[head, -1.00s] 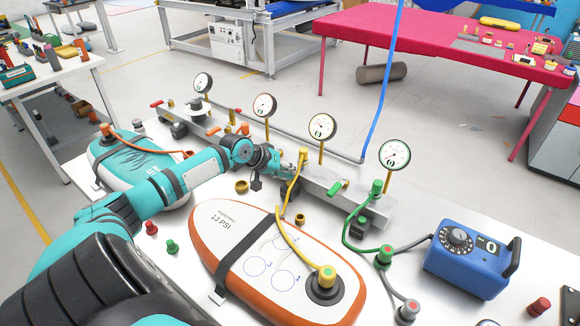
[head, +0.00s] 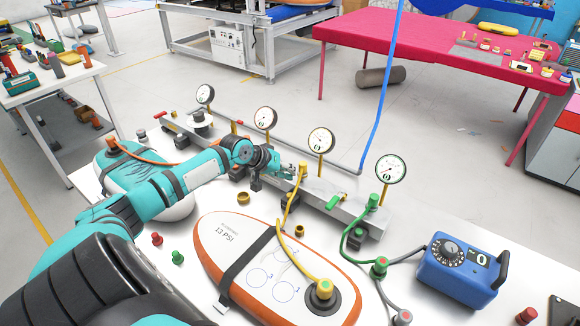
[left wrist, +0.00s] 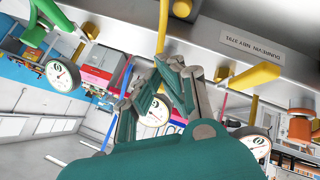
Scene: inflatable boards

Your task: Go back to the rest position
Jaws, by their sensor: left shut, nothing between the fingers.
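My left gripper (head: 287,170) is at the grey manifold rail (head: 328,192), close to the yellow hose's upper end (head: 303,172). In the left wrist view its fingers (left wrist: 172,66) are together with nothing between them, just below the rail's underside as pictured, with gauges beyond. I cannot tell whether the fingers touch the rail or hose. My left arm reaches across the white and teal board (head: 150,180) at the left and hides part of it. My right gripper is not in view.
An orange-edged board (head: 240,250) lies in front, strapped, with the yellow hose on its valve. A blue pump box (head: 465,270) stands right, with green and grey hoses. Pressure gauges (head: 320,140) stand up along the rail. A blue hose (head: 383,90) hangs behind.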

